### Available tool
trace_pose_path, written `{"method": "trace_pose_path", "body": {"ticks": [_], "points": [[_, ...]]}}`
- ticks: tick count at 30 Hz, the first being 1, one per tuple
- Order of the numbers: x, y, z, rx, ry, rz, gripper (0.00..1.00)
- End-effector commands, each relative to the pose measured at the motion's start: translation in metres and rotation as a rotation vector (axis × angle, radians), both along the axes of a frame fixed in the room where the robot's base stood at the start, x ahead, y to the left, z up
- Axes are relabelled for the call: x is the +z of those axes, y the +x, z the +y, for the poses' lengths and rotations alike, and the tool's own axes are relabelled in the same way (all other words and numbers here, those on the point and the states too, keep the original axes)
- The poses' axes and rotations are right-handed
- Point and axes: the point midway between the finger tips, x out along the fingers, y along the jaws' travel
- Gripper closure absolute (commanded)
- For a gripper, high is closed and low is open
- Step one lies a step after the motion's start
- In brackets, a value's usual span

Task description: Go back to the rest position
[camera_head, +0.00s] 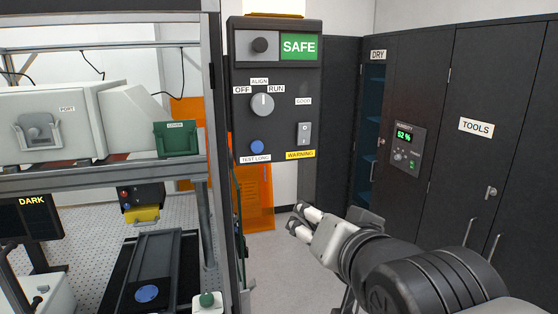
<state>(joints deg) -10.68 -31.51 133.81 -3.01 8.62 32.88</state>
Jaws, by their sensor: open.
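My gripper (299,219) is at the end of my arm, which reaches in from the lower right. Its two pale fingers point left and stand apart, with nothing visible between them. It is in open air in front of the orange panel (260,190) and below the dark control panel (277,90). I see no contact with anything. Depth from the gripper to the panel is hard to tell.
The control panel has a knob (262,104), a blue button (257,147) and a rocker switch (304,133). The instrument frame (215,150) stands at left. Dark cabinets, DRY (400,80) and TOOLS (490,90), stand at right. Grey floor (285,265) shows between.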

Motion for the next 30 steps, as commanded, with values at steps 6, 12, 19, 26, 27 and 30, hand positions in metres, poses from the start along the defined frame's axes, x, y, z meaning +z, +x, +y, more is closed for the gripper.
{"method": "trace_pose_path", "body": {"ticks": [6,12,19,26,27,30], "points": [[-0.154,-0.075,-0.047,0.03,-0.262,0.344,0.44],[-0.244,-0.15,-0.068,0.128,-0.402,0.612,0.44],[-0.276,-0.188,-0.074,0.197,-0.45,0.737,0.44],[-0.276,-0.189,-0.074,0.201,-0.451,0.742,0.44],[-0.276,-0.189,-0.074,0.2,-0.451,0.741,0.44],[-0.276,-0.189,-0.074,0.2,-0.451,0.741,0.44]]}}
